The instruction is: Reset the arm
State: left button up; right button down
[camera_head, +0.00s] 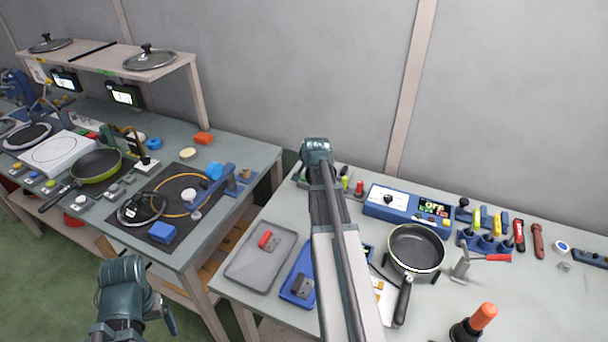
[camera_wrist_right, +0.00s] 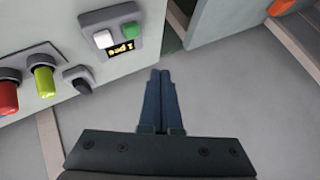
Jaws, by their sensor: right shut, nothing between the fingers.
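My right arm (camera_head: 335,240) reaches up over the right table in the head view, and its gripper is hidden there. In the right wrist view my right gripper (camera_wrist_right: 160,75) has its two dark fingers pressed together with nothing between them. It hangs over a plain grey surface, apart from a control panel at the upper left. My left arm (camera_head: 122,285) shows at the lower left of the head view, in front of the left table. Its gripper fingers cannot be made out.
In the wrist view the panel has a red knob (camera_wrist_right: 8,95), a lime knob (camera_wrist_right: 43,78) and a button box (camera_wrist_right: 112,30). The right table holds a frying pan (camera_head: 418,244), a grey tray (camera_head: 287,243) and a blue control box (camera_head: 390,204). The left table holds another pan (camera_head: 97,166).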

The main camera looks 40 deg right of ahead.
dwell(0.7)
jog(key=a+f+n+g+y, duration=0.25)
jog(key=a+n, duration=0.25)
jog(key=a, duration=1.4)
jog(key=s+a+f+n+g+y, duration=0.15)
jog(key=s+a+n, duration=0.3)
jog(key=a, duration=0.55)
jog(key=s+a+f+n+g, duration=0.25)
jog(key=s+a, duration=0.35)
jog(key=a, duration=0.5)
jog(key=s+a+n+g+h, duration=0.1)
jog(key=s+a+n+g, duration=0.1)
jog(key=s+a+n, duration=0.4)
jog(key=s+a, duration=0.2)
jog(key=s, duration=0.3)
jog(key=shift+s+a, duration=0.2)
jog(key=shift+a, duration=0.1)
